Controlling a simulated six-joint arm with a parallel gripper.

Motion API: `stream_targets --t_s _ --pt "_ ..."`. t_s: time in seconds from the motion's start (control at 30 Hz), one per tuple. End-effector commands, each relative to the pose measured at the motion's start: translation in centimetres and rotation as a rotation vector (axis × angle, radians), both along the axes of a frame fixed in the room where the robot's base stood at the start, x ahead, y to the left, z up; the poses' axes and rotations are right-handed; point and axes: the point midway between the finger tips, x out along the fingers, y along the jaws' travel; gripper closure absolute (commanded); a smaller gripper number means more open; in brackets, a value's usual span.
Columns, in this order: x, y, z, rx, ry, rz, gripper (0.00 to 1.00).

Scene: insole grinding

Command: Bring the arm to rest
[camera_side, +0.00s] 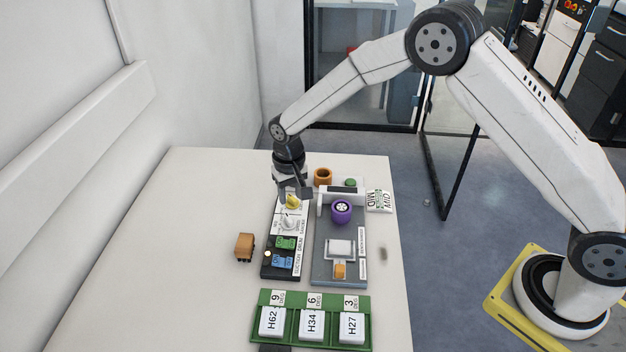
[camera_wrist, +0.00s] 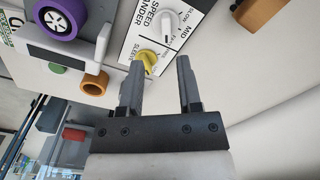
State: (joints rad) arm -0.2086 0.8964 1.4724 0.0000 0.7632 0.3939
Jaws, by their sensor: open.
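My gripper (camera_wrist: 157,82) is open and empty in the wrist view, its two fingers apart with the white table between and beyond them. In the side view my gripper (camera_side: 293,192) hangs over the back end of the sander control panel (camera_side: 268,240). A yellow knob (camera_wrist: 148,62) marked for the sleeve lies just beyond the left finger in the wrist view, apart from it as far as I can tell. A white speed knob (camera_wrist: 168,27) sits farther along the panel. In the side view my gripper partly covers the yellow knob (camera_side: 292,201).
The grey sander (camera_side: 325,262) with a purple wheel (camera_side: 341,211) stands right of the panel. An orange ring (camera_side: 323,177) is behind it. A brown block (camera_side: 244,247) lies to the left. A green tray (camera_side: 260,326) with white labelled boxes is in front. The table's left is clear.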

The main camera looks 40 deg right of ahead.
Motion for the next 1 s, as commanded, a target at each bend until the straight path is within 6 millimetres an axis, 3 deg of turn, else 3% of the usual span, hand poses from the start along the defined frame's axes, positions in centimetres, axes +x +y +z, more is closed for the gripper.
stream_targets --t_s 0.17,0.47,0.7,1.0 --pt "-1.6 -1.6 2.2 0.004 -0.026 0.016 0.56" --pt "-6.6 -5.0 6.1 0.007 -0.084 0.064 0.56" --pt "-11.5 -7.4 8.4 0.002 -0.131 0.103 0.56" --pt "-18.6 -9.8 10.0 -0.011 -0.188 0.151 0.56"
